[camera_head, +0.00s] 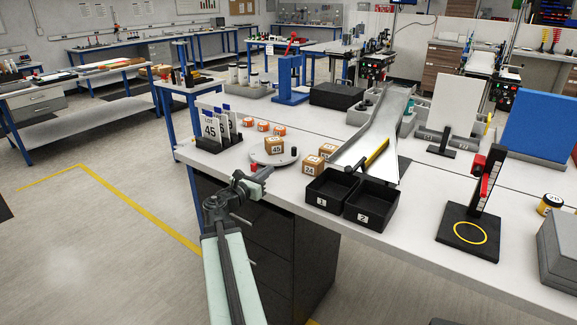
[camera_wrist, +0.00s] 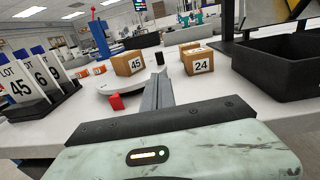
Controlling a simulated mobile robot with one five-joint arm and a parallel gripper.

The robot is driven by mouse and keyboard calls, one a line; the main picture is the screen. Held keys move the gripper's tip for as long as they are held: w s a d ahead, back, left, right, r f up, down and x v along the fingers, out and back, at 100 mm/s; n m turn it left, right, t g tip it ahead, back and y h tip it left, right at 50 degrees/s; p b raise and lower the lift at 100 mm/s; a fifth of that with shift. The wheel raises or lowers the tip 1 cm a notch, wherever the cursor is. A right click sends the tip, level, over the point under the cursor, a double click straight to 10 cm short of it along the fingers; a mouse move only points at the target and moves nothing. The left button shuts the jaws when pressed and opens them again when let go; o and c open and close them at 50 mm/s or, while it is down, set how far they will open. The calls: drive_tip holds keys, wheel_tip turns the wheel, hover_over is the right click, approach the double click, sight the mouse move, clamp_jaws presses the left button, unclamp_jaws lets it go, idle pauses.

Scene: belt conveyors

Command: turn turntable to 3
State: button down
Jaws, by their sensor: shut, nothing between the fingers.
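The turntable (camera_head: 284,160) is a light grey disc near the bench's front edge. A box labelled 45 (camera_head: 274,145) stands on it, and a small black knob (camera_head: 293,151) is at its right side. A red block (camera_head: 254,167) sits at its front left edge. In the wrist view the disc (camera_wrist: 103,88), box (camera_wrist: 128,63), knob (camera_wrist: 159,58) and red block (camera_wrist: 116,102) show again. My gripper (camera_head: 260,175) is shut and empty, in front of the turntable, its fingers (camera_wrist: 159,74) pointing toward the knob. Contact cannot be told. I see no number 3 on the turntable.
Lot cards (camera_head: 213,127) stand at the left. Boxes labelled 24 (camera_head: 312,165) and two black bins (camera_head: 330,188) are at the right, beside a sloping metal chute (camera_head: 385,125). Small orange boxes (camera_head: 262,125) lie behind the turntable. A black stand (camera_head: 470,230) is further right.

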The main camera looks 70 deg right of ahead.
sight(293, 151)
drive_tip(key=x, duration=1.4)
drive_tip(key=shift+w, duration=0.1)
